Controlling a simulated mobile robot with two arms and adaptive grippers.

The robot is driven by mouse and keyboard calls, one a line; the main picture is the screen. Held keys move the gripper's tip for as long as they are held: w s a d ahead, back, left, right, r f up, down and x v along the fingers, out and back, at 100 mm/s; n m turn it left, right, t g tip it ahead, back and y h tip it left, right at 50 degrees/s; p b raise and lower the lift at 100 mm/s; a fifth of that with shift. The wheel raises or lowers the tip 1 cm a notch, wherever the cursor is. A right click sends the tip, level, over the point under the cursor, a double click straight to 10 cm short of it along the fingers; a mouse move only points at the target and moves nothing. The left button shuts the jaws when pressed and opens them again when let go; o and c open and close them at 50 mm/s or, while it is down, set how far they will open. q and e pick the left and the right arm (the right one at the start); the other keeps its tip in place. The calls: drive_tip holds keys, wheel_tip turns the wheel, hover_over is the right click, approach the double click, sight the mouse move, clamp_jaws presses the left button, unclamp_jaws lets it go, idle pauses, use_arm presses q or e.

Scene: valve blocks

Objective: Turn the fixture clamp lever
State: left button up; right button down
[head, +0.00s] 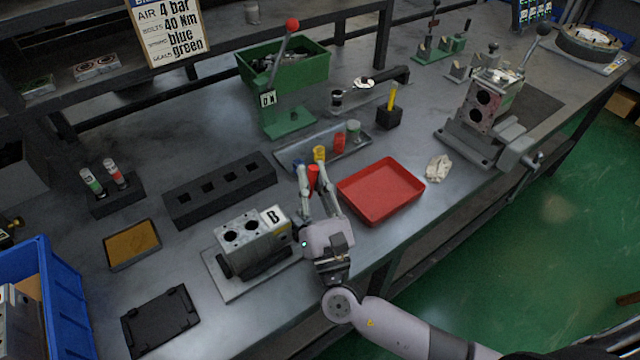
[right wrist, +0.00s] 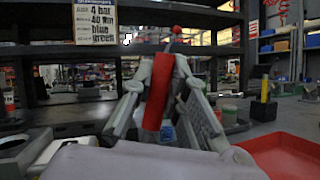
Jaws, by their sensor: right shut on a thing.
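The fixture clamp lever shows as an upright red handle (head: 313,178) beside the fixture plate (head: 228,288) with the grey valve block marked B (head: 250,237). My right gripper (head: 314,180) is at the right side of the block and shut on the red handle. In the right wrist view the red handle (right wrist: 158,92) stands slightly tilted between the two fingers (right wrist: 157,100). The lever's lower end and pivot are hidden behind my gripper. My left gripper is not in view.
A red tray (head: 381,190) lies close to the right of my gripper. A grey tray with coloured cups (head: 338,142) is behind it. A black block with square holes (head: 220,190) lies behind the valve block. A green press with a red-knobbed lever (head: 291,26) stands farther back.

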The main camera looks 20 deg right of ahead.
drive_tip(key=shift+s+a+n+y+b, duration=0.15)
drive_tip(key=shift+a+n+y+b, duration=0.2)
drive_tip(key=shift+n+y, duration=0.35)
drive_tip(key=shift+s+a+n+y+b, duration=0.1)
drive_tip(key=shift+a+n+y+b, duration=0.25)
drive_tip(key=shift+n, duration=0.55)
drive_tip(key=shift+a+y, duration=0.1)
drive_tip(key=shift+y, duration=0.15)
drive_tip(key=c, duration=1.6)
unclamp_jaws()
drive_tip(key=shift+r, duration=0.1)
drive_tip(key=shift+o, duration=0.2)
drive_tip(key=shift+s, duration=0.2)
drive_tip(key=v, duration=0.7)
drive_tip(key=shift+f, duration=0.25)
